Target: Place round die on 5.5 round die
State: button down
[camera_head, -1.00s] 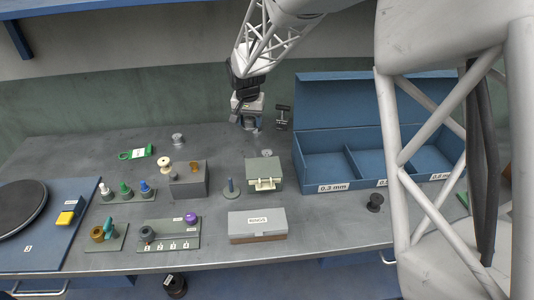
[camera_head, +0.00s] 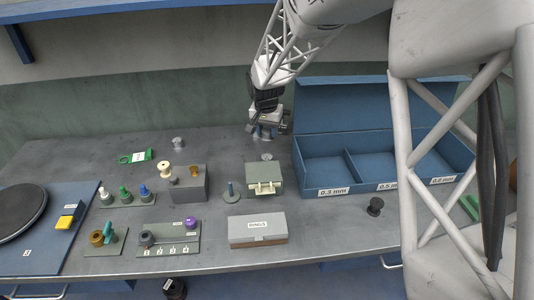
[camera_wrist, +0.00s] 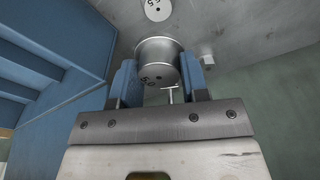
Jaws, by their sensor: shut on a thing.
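My gripper (camera_head: 264,136) is at the back of the table, left of the blue compartment box. In the wrist view its two blue fingers (camera_wrist: 158,72) are shut on a round metal die (camera_wrist: 158,52), a short silver cylinder with dark digits on its face that I cannot read surely. A second round die (camera_wrist: 157,9), marked with what looks like 5.5, lies apart from it at the top of the wrist view. In the head view a small silver disc (camera_head: 267,157), likely this die, lies on the table just in front of my gripper. The held die is mostly hidden there.
The blue compartment box (camera_head: 329,191) stands to the right. A grey-green box (camera_head: 264,172) stands just in front of the disc. Another silver piece (camera_head: 178,143) stands at the back left. The table's back left is mostly clear.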

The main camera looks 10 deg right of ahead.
aim_at(266, 133)
jog(key=shift+f, duration=2.55)
jog(key=shift+f, duration=1.9)
jog(key=shift+c, duration=2)
grip_release()
jog(key=shift+r, duration=0.1)
jog(key=r, duration=0.4)
jog(key=s+r, duration=0.1)
jog(key=r, duration=0.6)
jog(key=shift+s+a+r, duration=0.15)
jog(key=shift+a+r, duration=0.15)
jog(key=shift+r, duration=0.1)
jog(key=shift+s, duration=0.1)
